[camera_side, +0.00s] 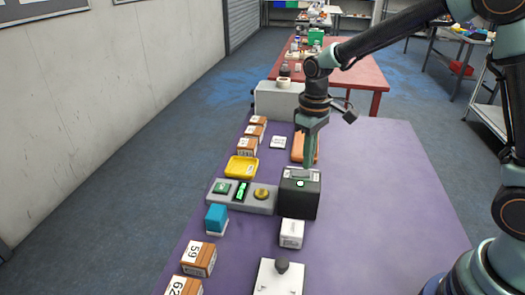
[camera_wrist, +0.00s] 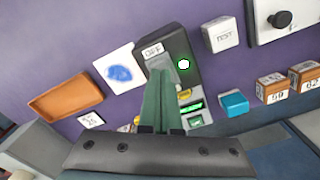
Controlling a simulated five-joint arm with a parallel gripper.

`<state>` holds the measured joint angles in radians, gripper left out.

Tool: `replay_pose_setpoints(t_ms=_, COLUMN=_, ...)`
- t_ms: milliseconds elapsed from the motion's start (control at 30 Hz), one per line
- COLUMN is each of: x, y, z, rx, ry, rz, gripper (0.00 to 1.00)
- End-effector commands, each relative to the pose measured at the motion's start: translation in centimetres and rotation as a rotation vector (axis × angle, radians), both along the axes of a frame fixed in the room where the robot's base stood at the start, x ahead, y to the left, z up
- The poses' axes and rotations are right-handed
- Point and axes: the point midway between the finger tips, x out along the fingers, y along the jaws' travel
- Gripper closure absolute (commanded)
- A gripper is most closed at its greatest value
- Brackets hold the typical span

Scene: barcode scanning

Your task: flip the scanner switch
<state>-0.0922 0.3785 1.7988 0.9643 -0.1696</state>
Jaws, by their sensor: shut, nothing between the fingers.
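The scanner is a dark box (camera_side: 299,200) on the purple table, with a lit green round light on it. In the wrist view the dark box (camera_wrist: 181,45) shows a white label reading OFF and the green light. A grey switch part (camera_wrist: 160,63) sits beside the label, partly hidden by my fingers. My gripper (camera_side: 308,166) points down at the top of the box, fingers together and empty. In the wrist view my gripper's tips (camera_wrist: 160,73) are at or just above the switch; I cannot tell whether they touch.
A grey panel (camera_side: 228,202) with buttons and a green display stands left of the box. A yellow tray (camera_side: 241,167), an orange tray (camera_side: 315,155), a blue-topped block (camera_side: 216,219) and a white block (camera_side: 291,233) are close by. The table's right side is clear.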

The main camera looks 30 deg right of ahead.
Motion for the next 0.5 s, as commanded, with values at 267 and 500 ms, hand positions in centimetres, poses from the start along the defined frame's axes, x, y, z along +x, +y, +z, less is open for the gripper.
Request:
replay_pose_setpoints(t_ms=267, x=0.0, y=0.0, z=-0.04, rx=0.0, ry=0.0, rz=0.0, gripper=1.0)
replay_pose_setpoints(t_ms=500, x=-0.01, y=0.0, z=-0.35, rx=0.0, ry=0.001, rz=0.0, gripper=1.0)
